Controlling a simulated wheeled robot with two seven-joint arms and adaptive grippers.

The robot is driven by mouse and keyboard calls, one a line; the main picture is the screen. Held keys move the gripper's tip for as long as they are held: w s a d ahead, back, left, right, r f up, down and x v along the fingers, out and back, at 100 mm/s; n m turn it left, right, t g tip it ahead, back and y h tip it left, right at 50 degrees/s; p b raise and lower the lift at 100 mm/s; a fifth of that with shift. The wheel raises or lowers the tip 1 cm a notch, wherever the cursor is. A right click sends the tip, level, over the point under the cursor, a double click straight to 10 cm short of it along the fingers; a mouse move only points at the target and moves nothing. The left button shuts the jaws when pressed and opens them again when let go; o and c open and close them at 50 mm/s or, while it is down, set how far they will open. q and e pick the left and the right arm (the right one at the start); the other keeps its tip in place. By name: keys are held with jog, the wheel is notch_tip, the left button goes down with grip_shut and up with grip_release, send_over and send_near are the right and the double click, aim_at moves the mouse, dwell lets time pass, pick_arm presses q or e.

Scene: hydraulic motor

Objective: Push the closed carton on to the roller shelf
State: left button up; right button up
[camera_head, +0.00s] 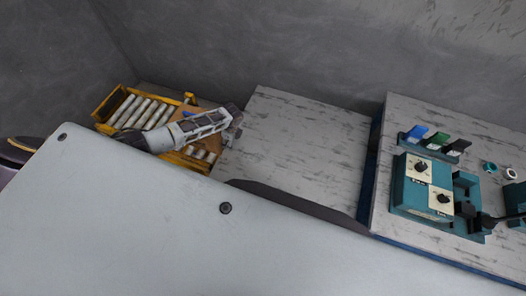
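The roller shelf (138,112) is at the upper left, a yellow frame with several pale rollers. My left arm crosses over it from the left, and my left gripper (232,125) is at the arm's right end, by the shelf's right side. The gripper is small and dark here, and I cannot tell whether its fingers are open or shut. The arm hides the middle of the shelf. My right gripper is not in view.
A grey worktop (300,140) right of the shelf looks clear. A higher table at the right carries a teal control box (424,185) with dials and a rack of blue, green and black pieces (434,141). A large pale panel hides the foreground.

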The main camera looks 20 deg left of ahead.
pick_arm(q)
jog(key=shift+w+a, duration=0.15)
jog(key=shift+a, duration=0.95)
jog(key=shift+w+a, duration=0.1)
jog(key=shift+a, duration=0.95)
jog(key=shift+d, duration=0.1)
jog(key=shift+d, duration=1.9)
jog(key=shift+r, duration=0.1)
notch_tip(320, 180, up, 10)
jog(key=shift+s, duration=0.1)
dwell(0.5)
